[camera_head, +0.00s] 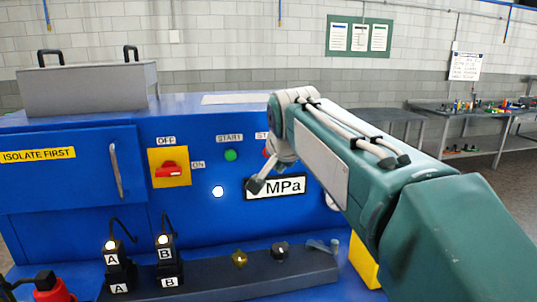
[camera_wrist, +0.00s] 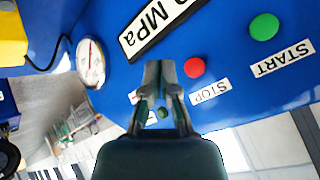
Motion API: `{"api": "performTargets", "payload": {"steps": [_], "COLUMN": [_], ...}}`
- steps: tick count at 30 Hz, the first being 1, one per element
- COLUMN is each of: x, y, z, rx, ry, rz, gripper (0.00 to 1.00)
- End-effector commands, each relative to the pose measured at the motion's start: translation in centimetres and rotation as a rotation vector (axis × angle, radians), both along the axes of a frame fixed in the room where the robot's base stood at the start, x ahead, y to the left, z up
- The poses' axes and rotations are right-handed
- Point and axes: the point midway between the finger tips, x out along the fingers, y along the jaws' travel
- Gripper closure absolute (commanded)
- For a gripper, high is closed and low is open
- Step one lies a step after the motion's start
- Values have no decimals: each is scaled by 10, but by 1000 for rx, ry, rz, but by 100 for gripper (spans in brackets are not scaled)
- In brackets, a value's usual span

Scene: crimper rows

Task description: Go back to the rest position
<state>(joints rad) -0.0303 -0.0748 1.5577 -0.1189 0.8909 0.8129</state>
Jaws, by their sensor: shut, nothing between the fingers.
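My green arm reaches across the head view from the right, and my gripper (camera_head: 257,186) hangs at its end before the blue machine (camera_head: 70,185). In the wrist view my gripper (camera_wrist: 164,68) is shut and empty, its fingertips together below the MPa sign (camera_wrist: 155,25). The sign also shows behind the gripper in the head view (camera_head: 290,186). The red STOP button (camera_wrist: 194,67) is just right of the fingers in the wrist view; in the head view it is mostly hidden by my arm. The green START button (camera_head: 230,155) is clear of the gripper.
A red rotary switch (camera_head: 169,169) on a yellow plate sits left of START. Blocks marked A (camera_head: 118,265) and B (camera_head: 168,262) stand on the front ledge. A gauge (camera_wrist: 91,62) and a yellow box (camera_head: 364,262) are near my arm. Workbenches stand behind right.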

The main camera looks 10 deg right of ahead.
Motion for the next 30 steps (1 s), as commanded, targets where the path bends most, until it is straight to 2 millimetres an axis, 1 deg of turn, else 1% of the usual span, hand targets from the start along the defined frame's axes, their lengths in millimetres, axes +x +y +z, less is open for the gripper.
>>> {"api": "performTargets", "payload": {"steps": [14,17,20,23,24,29,30], "x": [0,-4,-24,-60,-76,-140,-156], "y": [0,0,-1,-1,-1,-1,-1], "z": [0,-1,-10,-29,-39,-83,-96], "rx": [0,-5,-35,-90,-115,-207,-227], "ry": [0,4,26,67,87,159,177], "rz": [0,7,44,117,152,296,332], "gripper": [100,100,100,100,100,100,100]}}
